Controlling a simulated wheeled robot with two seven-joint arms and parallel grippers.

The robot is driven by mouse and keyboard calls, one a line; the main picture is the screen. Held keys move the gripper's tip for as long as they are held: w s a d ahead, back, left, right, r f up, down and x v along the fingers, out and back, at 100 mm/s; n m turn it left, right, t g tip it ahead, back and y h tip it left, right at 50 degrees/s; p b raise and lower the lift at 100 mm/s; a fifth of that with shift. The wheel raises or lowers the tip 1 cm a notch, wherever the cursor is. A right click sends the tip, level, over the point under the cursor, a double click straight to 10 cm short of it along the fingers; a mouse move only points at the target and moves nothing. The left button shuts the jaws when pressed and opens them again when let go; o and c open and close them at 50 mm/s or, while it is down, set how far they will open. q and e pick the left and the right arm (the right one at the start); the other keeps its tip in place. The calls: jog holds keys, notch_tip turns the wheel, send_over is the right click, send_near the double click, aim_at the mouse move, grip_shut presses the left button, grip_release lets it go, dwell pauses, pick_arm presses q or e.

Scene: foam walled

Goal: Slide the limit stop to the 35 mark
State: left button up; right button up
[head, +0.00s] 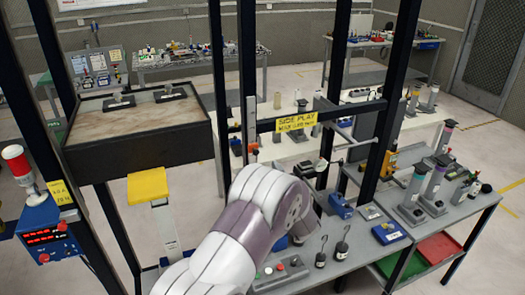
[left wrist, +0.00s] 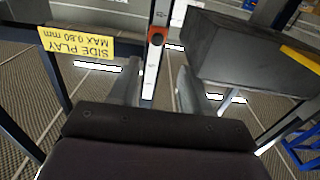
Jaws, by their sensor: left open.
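The limit stop is a small orange-red slider (left wrist: 156,38) with a dark round knob, on a narrow upright white scale (left wrist: 150,78) in the left wrist view. The stop also shows small in the head view (head: 253,147), low on the pale scale strip (head: 250,118). The scale's marks are too small to read. My left gripper (left wrist: 158,82) is open, with its two grey fingers apart, one on each side of the scale strip in the picture; I see no contact with the stop. In the head view my white arm hides its fingers. My right gripper is not in view.
A yellow "SIDE PLAY" sign (head: 297,122) hangs on a dark crossbar right of the scale. Dark frame posts stand around it. A large dark box (head: 150,135) is at left. A grey bench (head: 390,235) with several tools is at right. A grey block (left wrist: 245,50) shows in the wrist view.

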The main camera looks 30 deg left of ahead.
aim_at(257, 154)
pick_arm(q)
jog(key=x, duration=0.2)
jog(key=p+x, duration=0.1)
jog(key=x, duration=0.2)
jog(key=p+x, duration=0.1)
jog(key=x, duration=0.2)
jog(key=shift+w+d+f, duration=0.1)
jog(key=shift+w+f, duration=0.15)
jog(key=shift+w, duration=0.05)
jog(key=shift+s+r, duration=0.15)
jog(key=shift+s, duration=0.05)
jog(key=shift+w, duration=0.25)
jog(key=shift+w+f, duration=0.15)
jog(key=shift+f, duration=0.1)
jog(key=c, duration=0.9)
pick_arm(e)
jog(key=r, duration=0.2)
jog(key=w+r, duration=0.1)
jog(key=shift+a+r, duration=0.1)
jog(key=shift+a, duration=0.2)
